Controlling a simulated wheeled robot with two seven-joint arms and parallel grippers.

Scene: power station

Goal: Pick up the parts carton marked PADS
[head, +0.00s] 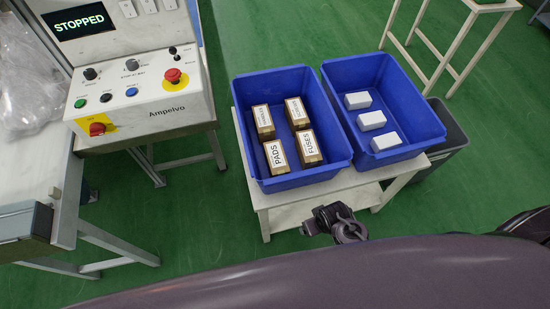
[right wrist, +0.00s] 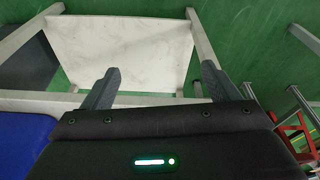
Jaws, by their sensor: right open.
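The PADS carton (head: 276,157) is a small brown box with a white top label. It stands upright at the near left of the left blue bin (head: 245,150) in the head view. The FUSES carton (head: 308,147) stands just right of it, and two more cartons stand behind, their labels too small to read surely. My right gripper (head: 338,222) is outside the bin, below and right of the PADS carton, by the table's near edge. In the right wrist view its two fingers (right wrist: 160,78) are apart with nothing between them. My left gripper is not in view.
A second blue bin (head: 430,120) with white boxes (head: 371,121) stands to the right on the same pale table (head: 285,208). A grey bin (head: 449,130) is beyond it. A control panel (head: 150,98) reading STOPPED stands at left. Green floor lies between.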

